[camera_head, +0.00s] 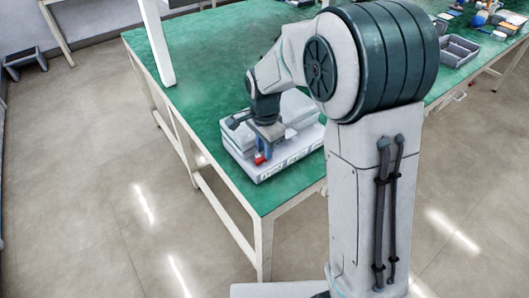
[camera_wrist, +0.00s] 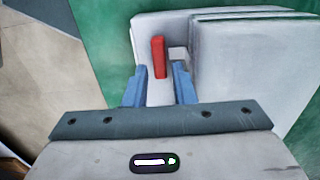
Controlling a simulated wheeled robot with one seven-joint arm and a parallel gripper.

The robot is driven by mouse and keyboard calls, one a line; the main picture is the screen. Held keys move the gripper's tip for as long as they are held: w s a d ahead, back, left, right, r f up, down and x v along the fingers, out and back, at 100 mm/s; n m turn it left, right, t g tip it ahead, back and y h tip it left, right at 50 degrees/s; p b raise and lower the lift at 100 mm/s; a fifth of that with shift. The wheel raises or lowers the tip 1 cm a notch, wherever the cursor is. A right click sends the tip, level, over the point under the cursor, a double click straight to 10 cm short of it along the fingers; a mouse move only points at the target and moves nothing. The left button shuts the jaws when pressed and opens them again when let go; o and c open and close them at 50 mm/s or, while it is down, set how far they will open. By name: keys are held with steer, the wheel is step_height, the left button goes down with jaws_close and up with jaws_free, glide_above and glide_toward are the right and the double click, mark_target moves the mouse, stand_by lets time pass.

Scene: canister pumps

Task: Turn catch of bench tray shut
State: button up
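The bench tray (camera_head: 290,161) is a pale box on the near corner of the green bench. It also shows in the wrist view (camera_wrist: 250,65) with raised pale blocks on top. Its red catch (camera_wrist: 159,50) stands upright in the wrist picture, near the tray's edge; it shows as a small red piece in the head view (camera_head: 260,159). My gripper (camera_wrist: 158,72) is over this edge, its blue fingers apart, one on each side of the catch's lower end. I see a gap beside the catch; contact is unclear. In the head view my gripper (camera_head: 267,143) partly covers the tray.
The green bench top (camera_head: 215,60) is clear to the left of and behind the tray. A grey bin (camera_head: 458,52) and several small items stand at the far right. A pale post (camera_head: 157,40) rises at the bench's left side.

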steer(key=shift+f, duration=1.15)
jaws_close()
